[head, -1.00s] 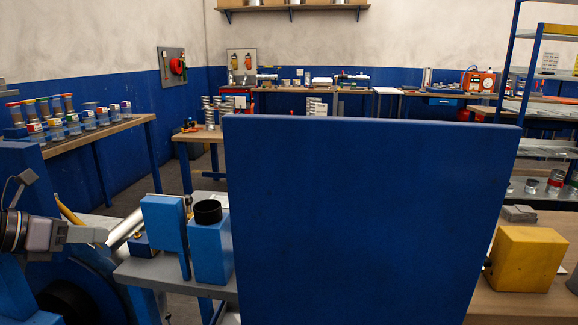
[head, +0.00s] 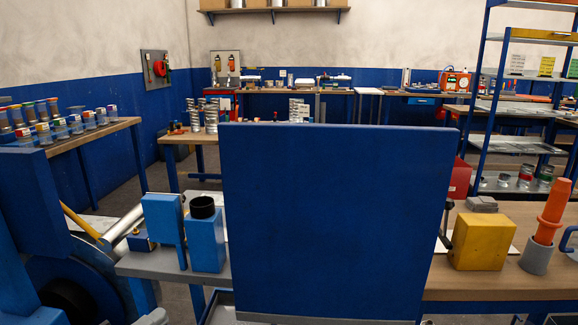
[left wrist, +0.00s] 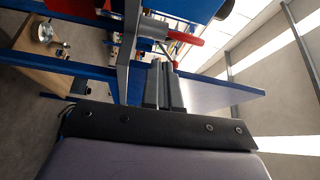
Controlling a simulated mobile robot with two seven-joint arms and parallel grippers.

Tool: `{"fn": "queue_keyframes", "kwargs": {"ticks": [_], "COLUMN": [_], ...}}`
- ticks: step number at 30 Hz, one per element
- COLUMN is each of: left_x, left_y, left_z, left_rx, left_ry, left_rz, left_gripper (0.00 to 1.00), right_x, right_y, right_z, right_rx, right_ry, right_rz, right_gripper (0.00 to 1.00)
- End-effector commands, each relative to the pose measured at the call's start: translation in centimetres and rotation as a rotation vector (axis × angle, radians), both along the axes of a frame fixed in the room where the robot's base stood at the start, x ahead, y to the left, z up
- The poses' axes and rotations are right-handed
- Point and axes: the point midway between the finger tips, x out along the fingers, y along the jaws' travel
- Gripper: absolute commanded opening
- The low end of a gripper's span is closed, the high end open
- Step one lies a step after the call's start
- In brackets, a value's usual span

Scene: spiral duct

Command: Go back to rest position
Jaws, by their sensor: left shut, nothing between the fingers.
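My left gripper (left wrist: 164,88) shows in the left wrist view, its two dark fingers side by side and shut with nothing between them. Blue metal parts and a red rounded part (left wrist: 184,36) show beyond the fingertips; I cannot tell whether anything touches them. In the head view I cannot make out the left gripper now. My right gripper is in neither view.
A large blue panel (head: 335,220) stands in the middle of the head view and hides what is behind it. Blue machine parts (head: 35,205) are at the left. On the bench at right are a yellow block (head: 482,241) and an orange tool (head: 552,210) in a grey holder.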

Motion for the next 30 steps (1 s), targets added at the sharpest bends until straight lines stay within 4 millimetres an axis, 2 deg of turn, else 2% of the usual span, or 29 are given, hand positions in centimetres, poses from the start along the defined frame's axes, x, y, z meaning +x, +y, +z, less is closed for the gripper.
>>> {"fn": "queue_keyframes", "kwargs": {"ticks": [1,5,9,12,15,18,20,30], "left_x": [-1.3,-4.6,-9.8,-13.8,-16.8,-18.7,-19.2,-19.4], "left_y": [-0.6,-1.0,-1.9,-2.8,-3.7,-4.3,-4.5,-4.6], "left_z": [-1.7,-6.6,-12.2,-15.3,-17.3,-18.3,-18.6,-18.7], "left_rx": [-0.136,-0.457,-0.767,-0.936,-1.052,-1.118,-1.137,-1.141], "left_ry": [0.099,0.365,0.668,0.853,0.987,1.064,1.087,1.094], "left_rz": [0.060,0.242,0.451,0.578,0.671,0.723,0.739,0.742], "left_gripper": [0.00,0.00,0.00,0.00,0.00,0.00,0.00,0.00], "right_x": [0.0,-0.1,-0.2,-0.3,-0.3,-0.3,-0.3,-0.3], "right_y": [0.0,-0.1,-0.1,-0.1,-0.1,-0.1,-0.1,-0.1], "right_z": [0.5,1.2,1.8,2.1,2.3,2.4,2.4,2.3], "right_rx": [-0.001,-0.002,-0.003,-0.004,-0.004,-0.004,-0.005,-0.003], "right_ry": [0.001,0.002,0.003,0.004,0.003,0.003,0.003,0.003], "right_rz": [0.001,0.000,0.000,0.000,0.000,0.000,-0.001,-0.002], "right_gripper": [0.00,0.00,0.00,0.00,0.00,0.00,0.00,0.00]}}
